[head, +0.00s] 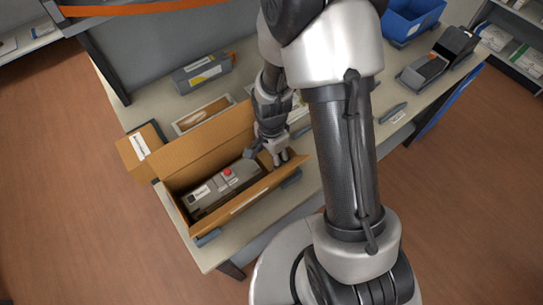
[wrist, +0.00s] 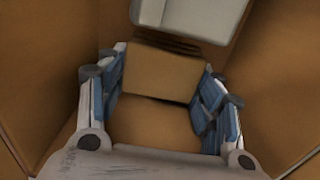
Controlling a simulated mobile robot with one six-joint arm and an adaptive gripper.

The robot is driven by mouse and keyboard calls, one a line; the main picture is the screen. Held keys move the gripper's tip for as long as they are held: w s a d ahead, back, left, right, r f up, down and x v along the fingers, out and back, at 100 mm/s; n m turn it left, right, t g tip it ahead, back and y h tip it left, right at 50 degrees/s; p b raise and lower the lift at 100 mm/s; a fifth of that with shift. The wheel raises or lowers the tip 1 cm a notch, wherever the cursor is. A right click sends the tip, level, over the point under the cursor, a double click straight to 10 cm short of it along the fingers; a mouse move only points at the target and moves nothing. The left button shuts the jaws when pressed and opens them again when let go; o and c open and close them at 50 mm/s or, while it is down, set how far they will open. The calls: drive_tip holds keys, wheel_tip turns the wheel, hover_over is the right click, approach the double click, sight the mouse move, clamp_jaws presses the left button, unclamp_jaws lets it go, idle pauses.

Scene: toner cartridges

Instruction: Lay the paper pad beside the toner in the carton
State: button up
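The open carton (head: 205,150) stands at the front left of the table. The grey toner (head: 215,190), with a red round part on top, lies inside it; part of it shows at the top of the wrist view (wrist: 190,15). My gripper (head: 272,158) reaches down into the carton's right end, beside the toner. In the wrist view, the brown paper pad (wrist: 160,72) sits between my blue-padded fingertips (wrist: 163,75), which appear to touch both its sides. The carton floor shows below it, with a dark shadow between. The pad is hidden in the head view.
A small closed box (head: 139,147) stands left of the carton, and a shallow tray (head: 203,115) behind it. A grey cartridge (head: 203,73) lies farther back. Carton walls surround my gripper closely. A blue bin (head: 410,18) and dark device (head: 440,60) stand at the right.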

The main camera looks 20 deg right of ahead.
drive_tip(key=o, duration=0.4)
drive_tip(key=s+r+n+t+p, duration=0.1)
drive_tip(key=s+r+n+p, duration=0.15)
drive_tip(key=r, duration=1.05)
drive_tip(key=s+r+n+t+p, duration=0.15)
drive_tip(key=r+n, duration=0.25)
drive_tip(key=r, duration=1)
drive_tip(key=shift+s+r+n+t+p, duration=0.15)
drive_tip(key=shift+s+r+n+t, duration=0.2)
drive_tip(key=shift+s+r+n, duration=1.25)
drive_tip(key=shift+s+r+n+t+p, duration=0.15)
drive_tip(key=shift+s+r+n+t, duration=0.2)
drive_tip(key=shift+s+r+n, duration=1.2)
drive_tip(key=shift+s+r+n+t+p, duration=0.15)
drive_tip(key=shift+s+r+n+t, duration=0.4)
drive_tip(key=shift+s, duration=1.85)
drive_tip(key=shift+n, duration=0.25)
